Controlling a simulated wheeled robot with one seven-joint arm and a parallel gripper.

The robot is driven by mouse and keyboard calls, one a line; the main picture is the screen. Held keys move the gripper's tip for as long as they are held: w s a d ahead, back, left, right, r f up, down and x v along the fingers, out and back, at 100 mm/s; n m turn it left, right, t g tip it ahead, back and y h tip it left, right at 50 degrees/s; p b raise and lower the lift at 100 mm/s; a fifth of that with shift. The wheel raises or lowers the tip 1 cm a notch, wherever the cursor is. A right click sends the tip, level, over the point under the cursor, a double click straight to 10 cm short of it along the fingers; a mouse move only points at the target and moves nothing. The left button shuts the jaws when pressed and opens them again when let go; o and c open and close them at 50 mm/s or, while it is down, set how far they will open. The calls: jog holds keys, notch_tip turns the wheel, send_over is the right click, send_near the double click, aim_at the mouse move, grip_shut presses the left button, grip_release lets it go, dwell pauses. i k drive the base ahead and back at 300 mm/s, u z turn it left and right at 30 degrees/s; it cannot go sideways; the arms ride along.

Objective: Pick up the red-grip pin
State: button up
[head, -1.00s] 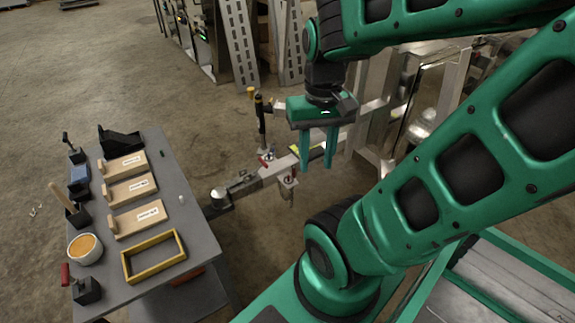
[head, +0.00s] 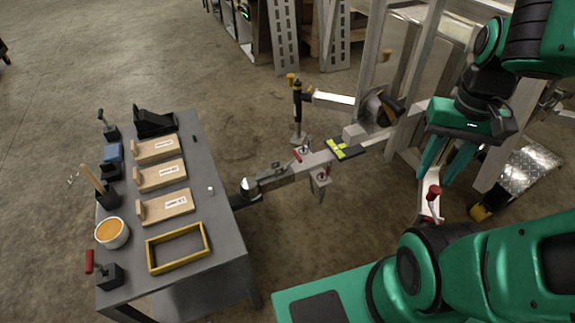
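A red-grip pin (head: 89,262) stands in a black block (head: 109,277) at the near left corner of the grey table. Another red-handled part (head: 434,194) shows just below my fingertips at the right, on or beside a pale metal piece. I cannot tell whether it touches them. A small red part (head: 297,155) is on the trailer tongue. My gripper (head: 442,168) hangs pointing down at the right, far from the table. Its two green fingers are apart, with nothing seen held between them.
The grey table (head: 222,225) holds several wooden blocks, a yellow frame (head: 178,248), a white cup (head: 112,233) and a black tray (head: 155,122). The trailer tongue (head: 285,172) reaches toward the table. Trailer uprights stand behind my gripper. Floor at the left is open.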

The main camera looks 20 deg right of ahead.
aim_at(91, 266)
jog(key=u, duration=1.6)
